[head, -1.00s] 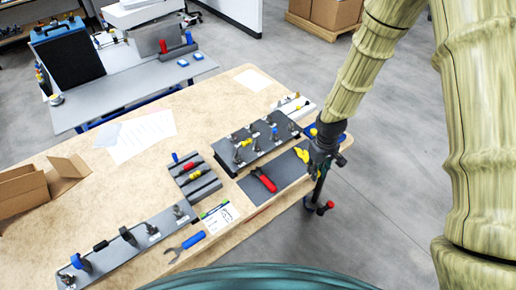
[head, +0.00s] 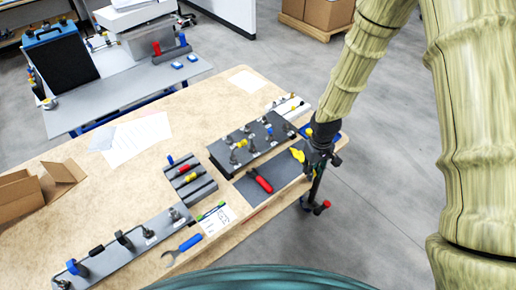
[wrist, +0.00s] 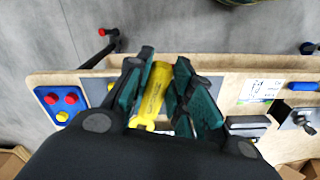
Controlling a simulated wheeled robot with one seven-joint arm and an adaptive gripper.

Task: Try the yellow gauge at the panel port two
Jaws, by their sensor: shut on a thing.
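My gripper (head: 312,157) is at the right end of the workbench, above the bench edge beside the dark mat. In the wrist view its green-padded fingers (wrist: 160,85) are closed on the yellow gauge (wrist: 153,92), a flat yellow tool with a forked-looking end. The gauge also shows in the head view (head: 298,155), just left of the gripper. The dark panel (head: 229,160) with several upright metal fittings lies left of and behind the gripper, apart from the gauge. I cannot tell which fitting is port two.
Red-handled pliers (head: 261,181) lie on the dark mat (head: 246,190). A grey slotted block (head: 195,190), a white card (head: 216,218) and a blue-handled wrench (head: 190,243) lie further left. A long grey rail (head: 120,262) with fittings is at lower left. A clamp (head: 318,206) juts from the bench edge.

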